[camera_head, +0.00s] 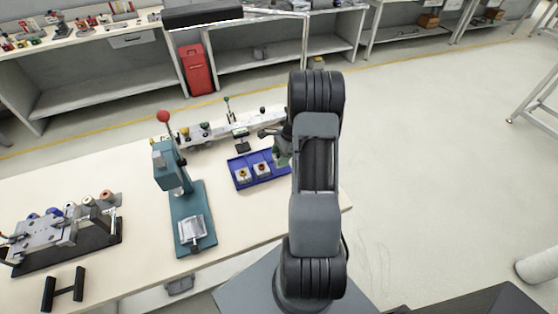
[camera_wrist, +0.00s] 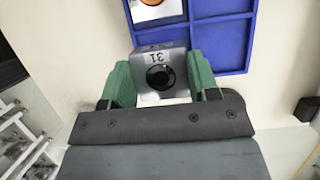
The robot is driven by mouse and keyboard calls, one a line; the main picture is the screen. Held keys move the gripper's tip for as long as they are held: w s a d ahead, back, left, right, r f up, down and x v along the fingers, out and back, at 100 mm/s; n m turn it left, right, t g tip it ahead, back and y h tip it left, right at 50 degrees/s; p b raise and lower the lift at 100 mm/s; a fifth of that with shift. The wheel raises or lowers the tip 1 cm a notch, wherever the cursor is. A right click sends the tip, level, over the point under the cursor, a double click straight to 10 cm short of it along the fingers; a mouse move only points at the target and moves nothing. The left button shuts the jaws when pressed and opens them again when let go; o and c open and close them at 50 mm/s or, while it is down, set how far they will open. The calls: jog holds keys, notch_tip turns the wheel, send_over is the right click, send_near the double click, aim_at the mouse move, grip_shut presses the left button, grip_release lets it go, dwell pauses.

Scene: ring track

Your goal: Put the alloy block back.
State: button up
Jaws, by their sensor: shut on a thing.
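The alloy block (camera_wrist: 160,72) is a grey metal cube with a dark round hole and the number 31 on its face. In the wrist view, my gripper (camera_wrist: 160,80) is shut on it, with a green finger on each side. The blue tray (camera_wrist: 249,38) has compartments and lies just beyond the block in that view. In the head view, the blue tray (camera_head: 244,184) is on the table and holds two light blocks with orange-brown centres (camera_head: 242,174). My gripper (camera_head: 282,152) is at the tray's right end, partly hidden by my arm. The held block is not clearly visible there.
A teal press (camera_head: 187,205) with a red-knobbed lever stands left of the tray. A white rail fixture (camera_head: 215,131) runs behind the tray. A metal fixture (camera_head: 62,234) and a black handle-shaped piece (camera_head: 63,289) are at far left. The table between is clear.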

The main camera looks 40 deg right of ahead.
jog(key=shift+w+f+p, duration=0.15)
jog(key=shift+f+p, duration=0.35)
jog(key=shift+f, duration=1.15)
jog(key=shift+f, duration=0.1)
jog(key=o, duration=1.2)
